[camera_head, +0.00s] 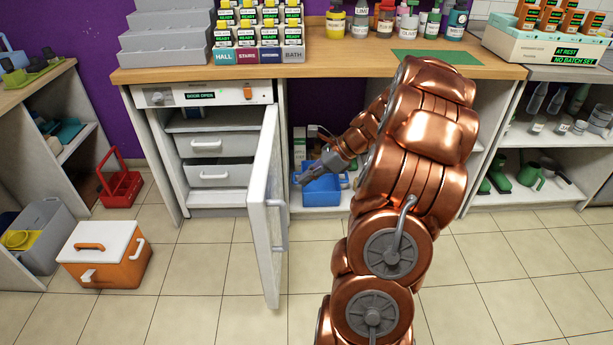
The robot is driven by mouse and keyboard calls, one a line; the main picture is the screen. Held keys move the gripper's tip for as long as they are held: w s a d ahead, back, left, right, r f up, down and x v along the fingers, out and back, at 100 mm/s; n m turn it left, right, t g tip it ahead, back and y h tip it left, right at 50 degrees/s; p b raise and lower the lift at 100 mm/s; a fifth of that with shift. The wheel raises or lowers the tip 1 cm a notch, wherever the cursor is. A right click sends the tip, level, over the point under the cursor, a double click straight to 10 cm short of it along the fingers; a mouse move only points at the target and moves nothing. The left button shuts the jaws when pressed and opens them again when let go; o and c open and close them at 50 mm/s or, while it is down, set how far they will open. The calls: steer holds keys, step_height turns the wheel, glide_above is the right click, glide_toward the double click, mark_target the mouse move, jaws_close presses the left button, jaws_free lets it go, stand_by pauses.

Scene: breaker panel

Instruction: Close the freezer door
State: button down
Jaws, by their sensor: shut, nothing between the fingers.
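The freezer (205,118) stands under the wooden counter, left of centre. Its small display reads what looks like "DOOR OPEN". The white freezer door (264,200) is swung out toward me, hinged on the right, and seen nearly edge-on. A long grey handle (277,222) runs along its right-hand face. Grey drawers show inside the freezer. My gripper (302,180) is shut and empty, to the right of the door, in front of a blue basket. It looks apart from the door, but the depth gap is hard to judge.
A blue basket (322,190) sits on the low shelf behind my gripper. An orange cooler (105,254) with a white lid and a red carrier (119,182) stand on the floor at left. Tiled floor (190,290) before the freezer is clear. The counter (330,62) holds racks and bottles.

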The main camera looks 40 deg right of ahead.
mark_target(267, 197)
steer(key=x, duration=0.3)
steer(key=r+x, duration=0.1)
steer(key=x, duration=0.1)
steer(key=w+a+x, duration=0.1)
steer(key=x, duration=0.2)
steer(key=shift+w+a, duration=0.15)
steer(key=shift+a, duration=0.05)
steer(key=shift+w+a+b, duration=0.3)
steer(key=shift+w+a, duration=0.1)
steer(key=shift+a, duration=0.1)
